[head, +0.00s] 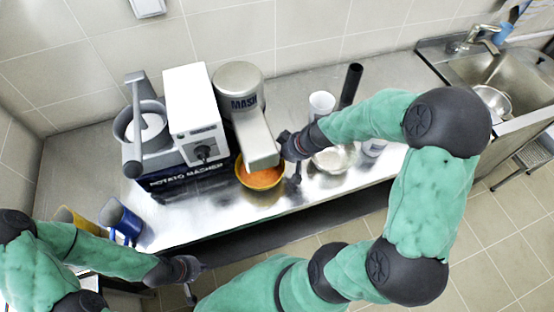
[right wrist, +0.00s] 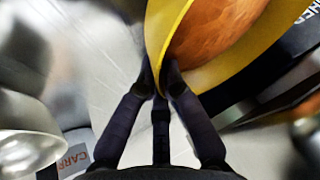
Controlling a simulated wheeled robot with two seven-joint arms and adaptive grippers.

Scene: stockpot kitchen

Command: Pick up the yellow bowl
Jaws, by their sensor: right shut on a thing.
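The yellow bowl (head: 240,175) stands under the spout of the masher at the counter's front edge, with orange food (head: 264,179) inside. In the right wrist view its yellow wall (right wrist: 162,30) fills the top middle. My right gripper (head: 290,165) is at the bowl's right side in the head view, partly hidden by my arm. In the right wrist view its fingers (right wrist: 160,78) are closed on the bowl's rim. My left gripper (head: 194,283) is off the counter's front edge at lower left, empty, with its fingers spread apart.
The grey masher (head: 240,88) overhangs the bowl, and a white machine (head: 195,110) stands left of it. A metal bowl (head: 334,160), a white cup (head: 321,104) and a black cylinder (head: 351,85) are to the right. A blue cup (head: 120,216) is at left. The sink is far right.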

